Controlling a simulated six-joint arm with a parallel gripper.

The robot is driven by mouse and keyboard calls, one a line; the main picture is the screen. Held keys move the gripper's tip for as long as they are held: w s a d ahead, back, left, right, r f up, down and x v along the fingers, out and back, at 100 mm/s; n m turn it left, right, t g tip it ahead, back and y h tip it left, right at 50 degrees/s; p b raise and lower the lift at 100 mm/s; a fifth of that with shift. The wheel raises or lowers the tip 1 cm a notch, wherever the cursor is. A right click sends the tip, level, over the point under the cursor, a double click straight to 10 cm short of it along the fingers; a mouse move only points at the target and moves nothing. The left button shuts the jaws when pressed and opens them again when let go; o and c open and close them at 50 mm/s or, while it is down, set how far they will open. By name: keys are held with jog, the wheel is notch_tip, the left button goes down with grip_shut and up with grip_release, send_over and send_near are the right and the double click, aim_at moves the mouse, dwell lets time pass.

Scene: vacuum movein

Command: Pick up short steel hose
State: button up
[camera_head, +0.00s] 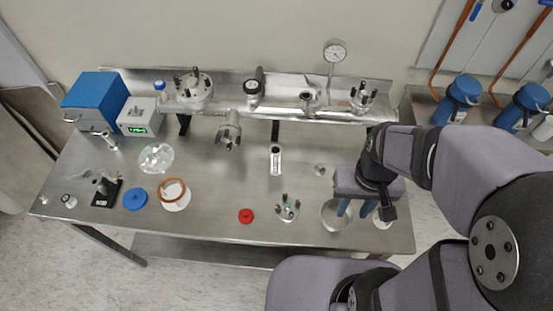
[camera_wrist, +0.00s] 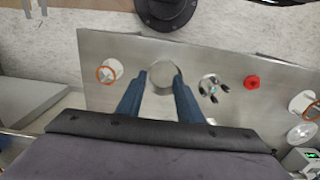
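A short steel tube-like piece (camera_head: 276,159) stands on the middle of the steel table in the head view. It looks like the short steel hose, but it is too small to be sure. It is not visible in the wrist view. My gripper (camera_head: 354,211) is over the table's front right part, to the right of and nearer the front than this piece. In the wrist view its two blue fingers (camera_wrist: 160,80) are apart with nothing held. A round steel piece (camera_wrist: 163,77) shows below and between them; it also shows in the head view (camera_head: 336,216).
A bolted flange (camera_head: 287,208), a red cap (camera_head: 246,216) and an orange ring on a white disc (camera_head: 174,194) lie along the front. Bare table surrounds the tube-like piece.

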jog(key=shift+o, duration=0.7)
jog(key=shift+o, duration=1)
